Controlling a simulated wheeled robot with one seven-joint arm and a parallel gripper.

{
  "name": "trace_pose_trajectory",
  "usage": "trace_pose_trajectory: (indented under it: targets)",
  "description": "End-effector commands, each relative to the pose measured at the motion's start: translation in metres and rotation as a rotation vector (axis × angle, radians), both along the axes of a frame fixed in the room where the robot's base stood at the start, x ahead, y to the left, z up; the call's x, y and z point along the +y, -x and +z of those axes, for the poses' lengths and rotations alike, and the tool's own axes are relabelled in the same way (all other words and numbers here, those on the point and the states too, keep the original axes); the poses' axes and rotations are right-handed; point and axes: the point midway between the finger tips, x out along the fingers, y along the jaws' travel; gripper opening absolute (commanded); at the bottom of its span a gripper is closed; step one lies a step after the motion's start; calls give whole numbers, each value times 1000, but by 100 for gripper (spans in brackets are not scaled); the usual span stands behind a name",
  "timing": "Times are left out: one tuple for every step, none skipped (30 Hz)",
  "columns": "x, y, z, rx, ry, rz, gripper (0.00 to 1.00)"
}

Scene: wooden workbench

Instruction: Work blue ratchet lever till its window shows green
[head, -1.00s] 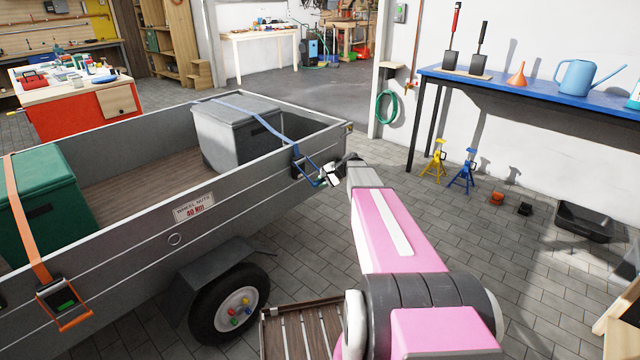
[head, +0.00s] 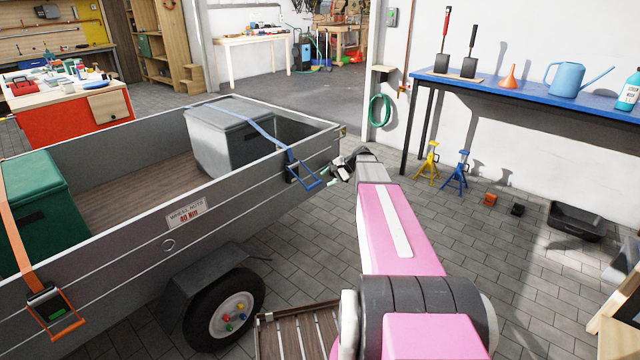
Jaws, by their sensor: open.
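The blue ratchet (head: 292,173) sits on the outside of the trailer's side wall near its right corner, at the end of the blue strap (head: 247,125). Its blue lever (head: 311,184) sticks out and down from the wall. The window's colour is too small to tell. My gripper (head: 328,177) is open, just right of the lever's end. Its pale fingertips look empty and close to the lever; I cannot tell whether they touch it.
The grey trailer (head: 120,222) holds a grey box (head: 212,142) under the blue strap and a green box (head: 35,205) under an orange strap. An orange ratchet (head: 52,312) at lower left shows green. A blue bench (head: 520,90) stands at right. Paved floor lies between.

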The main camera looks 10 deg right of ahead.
Motion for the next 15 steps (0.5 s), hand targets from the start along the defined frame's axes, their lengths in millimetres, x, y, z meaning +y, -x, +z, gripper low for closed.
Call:
trace_pose_trajectory:
  targets:
    - [-6,3,5,-1,0,-2,44]
    - [-8,4,8,-1,0,-1,44]
    - [-11,5,11,-1,1,0,44]
    - [-13,6,12,-1,0,1,44]
    - [-15,7,14,-1,0,1,44]
    - [-17,8,15,-1,0,1,44]
    - [-18,8,16,0,0,0,44]
    - [-18,8,17,0,0,0,44]
    - [-19,9,17,0,0,0,44]
    - [-19,9,18,0,0,0,44]
    - [-20,9,18,0,0,0,44]
    - [-20,9,18,0,0,0,44]
    - [-20,9,18,0,0,0,44]
    - [-19,9,18,0,0,0,44]
    - [-19,9,18,0,0,0,44]
